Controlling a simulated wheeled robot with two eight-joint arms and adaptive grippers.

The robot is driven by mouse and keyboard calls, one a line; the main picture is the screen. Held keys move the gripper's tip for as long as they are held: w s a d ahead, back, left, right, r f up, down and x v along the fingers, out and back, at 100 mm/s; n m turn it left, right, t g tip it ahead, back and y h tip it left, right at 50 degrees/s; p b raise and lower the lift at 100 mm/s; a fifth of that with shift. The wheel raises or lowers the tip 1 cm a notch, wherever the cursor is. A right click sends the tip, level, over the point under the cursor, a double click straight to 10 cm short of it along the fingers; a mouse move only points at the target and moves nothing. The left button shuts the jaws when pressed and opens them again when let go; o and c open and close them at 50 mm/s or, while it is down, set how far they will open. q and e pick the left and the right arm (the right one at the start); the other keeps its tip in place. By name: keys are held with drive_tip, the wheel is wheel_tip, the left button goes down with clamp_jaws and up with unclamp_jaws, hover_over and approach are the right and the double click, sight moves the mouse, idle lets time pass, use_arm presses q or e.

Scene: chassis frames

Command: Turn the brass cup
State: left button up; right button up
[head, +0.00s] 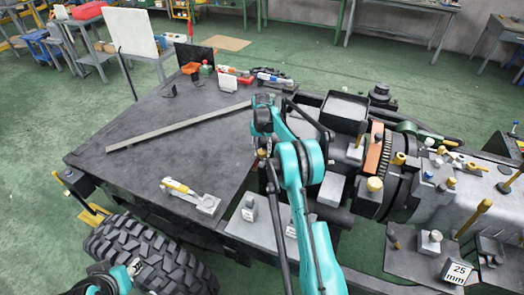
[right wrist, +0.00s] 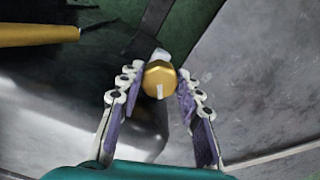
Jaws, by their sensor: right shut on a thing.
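The brass cup (right wrist: 159,80) is a small gold, faceted piece with a pale mark on its face. It shows in the right wrist view between the fingertips of my right gripper (right wrist: 157,72), which is shut on it. A pale rounded piece shows just behind the cup. In the head view my right arm reaches to the right edge of the dark table, and its gripper (head: 262,150) is mostly hidden by the arm. My left arm shows only in part at the lower left; its gripper state is unclear.
A dark table (head: 150,150) carries a long grey bar (head: 180,126) and a yellow-handled tool (head: 181,187). Machinery with several brass caps stands at right, beside a block marked 25 mm (head: 457,271). A large tyre (head: 150,258) lies at lower left.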

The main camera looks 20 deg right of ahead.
drive_tip(key=m, duration=0.5)
drive_tip(key=shift+m, duration=0.3)
drive_tip(key=m, duration=0.5)
drive_tip(key=shift+w+a+m+p, duration=0.1)
drive_tip(key=shift+w+m+p, duration=0.05)
drive_tip(key=shift+m+p, duration=0.25)
drive_tip(key=shift+m, duration=0.3)
drive_tip(key=o, duration=0.9)
